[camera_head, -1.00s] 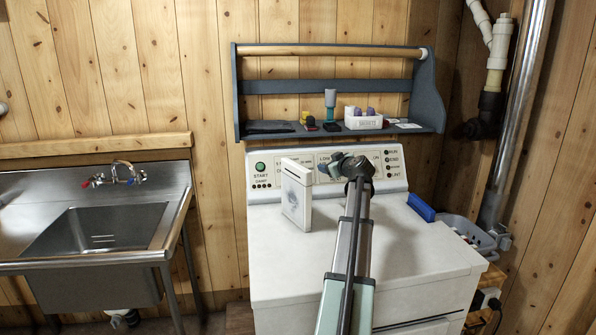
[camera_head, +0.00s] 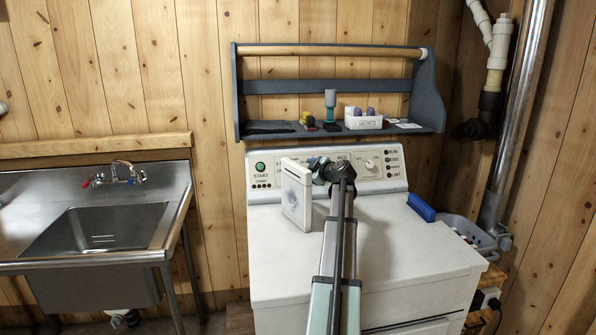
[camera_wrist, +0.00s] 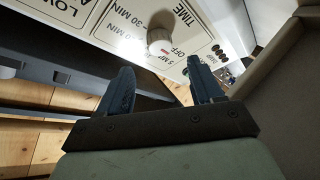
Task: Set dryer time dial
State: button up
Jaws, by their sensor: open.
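The dryer control panel (camera_head: 283,183) rises at the back of the white dryer (camera_head: 400,250). In the wrist view the time dial (camera_wrist: 159,42) is a pale round knob on a panel marked TIME, OFF and minute settings. It sits just beyond and between the fingertips, and contact is not visible. My gripper (camera_wrist: 162,66) is open, its two dark fingers apart with nothing between them. In the head view my gripper (camera_head: 318,165) is in front of the panel's left-middle part. The time dial is hidden there behind the gripper and a white box.
The white box (camera_head: 296,198) stands on the dryer top, close left of my gripper. Another knob (camera_head: 370,164) is farther right on the panel. A blue-grey shelf (camera_head: 340,87) hangs above. A blue item (camera_head: 421,207) lies at right. The dryer top's right side is otherwise clear.

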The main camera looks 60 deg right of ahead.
jog(key=x, duration=0.7)
jog(key=shift+w, duration=0.25)
jog(key=c, duration=1)
jog(key=shift+m+h, duration=0.3)
jog(key=shift+m, duration=0.6)
jog(key=shift+c, duration=0.3)
jog(key=o, duration=1.1)
jog(key=shift+c, duration=0.2)
jog(key=v, duration=1.4)
jog(key=shift+f, duration=0.2)
